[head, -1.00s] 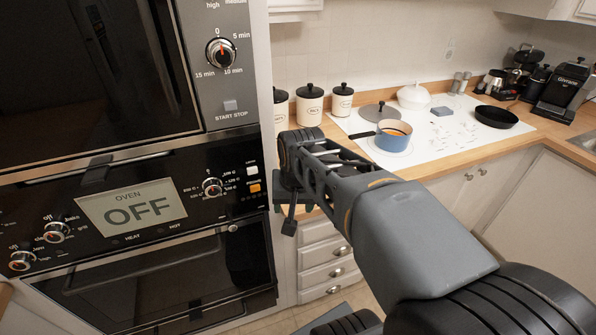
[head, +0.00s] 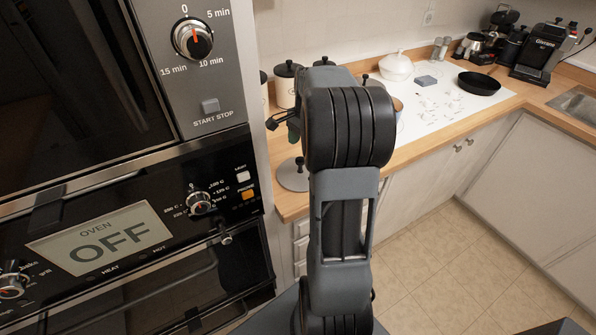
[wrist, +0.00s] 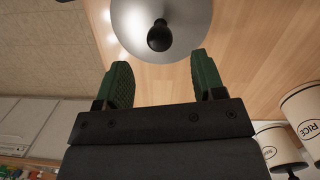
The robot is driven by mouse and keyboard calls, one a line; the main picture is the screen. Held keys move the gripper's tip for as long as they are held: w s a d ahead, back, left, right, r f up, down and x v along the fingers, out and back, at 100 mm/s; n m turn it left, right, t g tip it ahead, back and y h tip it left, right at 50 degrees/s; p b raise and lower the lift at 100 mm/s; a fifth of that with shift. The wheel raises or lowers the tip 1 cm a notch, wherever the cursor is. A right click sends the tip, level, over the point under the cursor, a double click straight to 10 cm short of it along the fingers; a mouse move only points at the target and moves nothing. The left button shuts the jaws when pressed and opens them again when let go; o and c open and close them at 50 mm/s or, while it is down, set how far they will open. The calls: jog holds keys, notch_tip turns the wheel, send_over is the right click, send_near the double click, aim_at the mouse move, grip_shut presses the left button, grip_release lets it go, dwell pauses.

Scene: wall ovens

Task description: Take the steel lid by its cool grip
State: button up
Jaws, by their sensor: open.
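The steel lid (head: 290,181) lies on the wooden counter beside the oven tower, partly hidden by my arm. Its round black knob (head: 299,162) stands up from the middle. In the wrist view the lid (wrist: 184,42) is at the top, with the black knob (wrist: 159,36) pointing toward me. My gripper (wrist: 162,72) is open and empty; its two green fingers are spread, and the knob lies beyond the tips, between their lines.
White canisters with black lids, one marked RICE (wrist: 306,108), stand close by on the counter. The oven tower (head: 190,160) rises to the left. The white hob (head: 440,105) holds a black pan (head: 479,83) and white pot (head: 397,67). Bare wood surrounds the lid.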

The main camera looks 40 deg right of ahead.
aim_at(300, 159)
jog(key=shift+a+f+p, duration=0.15)
jog(key=shift+f, duration=1.25)
jog(key=shift+a+f+p, duration=0.1)
jog(key=shift+a+f, duration=0.1)
jog(key=shift+f, duration=1.25)
jog(key=shift+a+f+p, duration=0.15)
jog(key=shift+f, duration=1.25)
jog(key=c, duration=1)
jog(key=shift+c, duration=0.2)
jog(key=shift+r, duration=0.2)
